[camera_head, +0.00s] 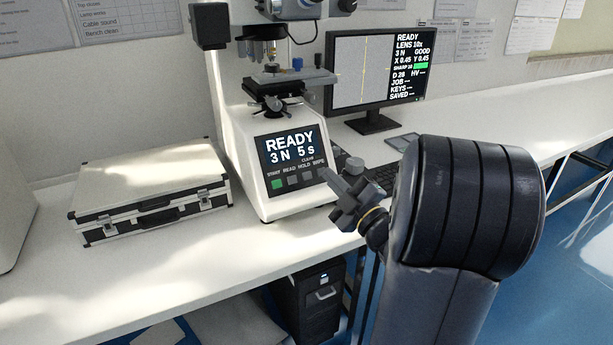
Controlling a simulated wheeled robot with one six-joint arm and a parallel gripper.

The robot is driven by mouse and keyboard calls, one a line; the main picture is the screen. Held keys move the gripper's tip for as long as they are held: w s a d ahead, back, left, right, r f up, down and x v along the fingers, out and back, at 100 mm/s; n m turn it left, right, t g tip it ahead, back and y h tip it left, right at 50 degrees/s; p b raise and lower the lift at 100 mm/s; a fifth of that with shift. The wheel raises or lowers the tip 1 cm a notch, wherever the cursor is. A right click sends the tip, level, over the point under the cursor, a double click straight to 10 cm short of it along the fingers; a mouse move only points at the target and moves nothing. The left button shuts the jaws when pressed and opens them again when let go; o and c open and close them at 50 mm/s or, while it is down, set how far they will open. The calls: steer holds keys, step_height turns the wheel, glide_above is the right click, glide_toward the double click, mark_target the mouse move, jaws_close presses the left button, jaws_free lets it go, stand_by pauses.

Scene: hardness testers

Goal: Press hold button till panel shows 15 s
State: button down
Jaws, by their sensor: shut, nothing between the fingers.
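The hardness tester (245,150) stands on the bench, with a tilted front panel. Its screen (289,147) reads READY, 3 N, 5 s. The start button (277,184) is green. The hold button (307,178) is grey and visible. My gripper (325,177) is shut and empty, with its tip close to the right end of the button row, right of the hold button. The tip seems to cover the rightmost button; whether it touches the panel cannot be told.
A monitor (372,72) stands behind, with a keyboard (381,178) partly hidden by my arm. A silver case (150,190) lies left of the tester. The tester's stage and turret overhang above the panel. Bare bench (190,255) lies in front.

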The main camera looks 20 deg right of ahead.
mark_target(307, 176)
steer(key=w+f+b, duration=0.3)
steer(key=w+f, duration=0.1)
steer(key=w, duration=0.3)
steer(key=shift+w+f, duration=0.15)
steer(key=shift+f, duration=0.05)
steer(key=shift+a, duration=0.1)
steer(key=shift+f, duration=0.15)
stand_by(1.8)
steer(key=shift+w+f+b, duration=0.1)
steer(key=shift+w+b, duration=0.25)
steer(key=shift+b, duration=0.25)
steer(key=shift+w+f+b, duration=0.1)
steer(key=shift+w+b, duration=0.15)
steer(key=shift+b, duration=0.1)
steer(key=shift+s, duration=0.1)
stand_by(0.5)
steer(key=shift+s+r, duration=0.35)
steer(key=shift+s, duration=0.2)
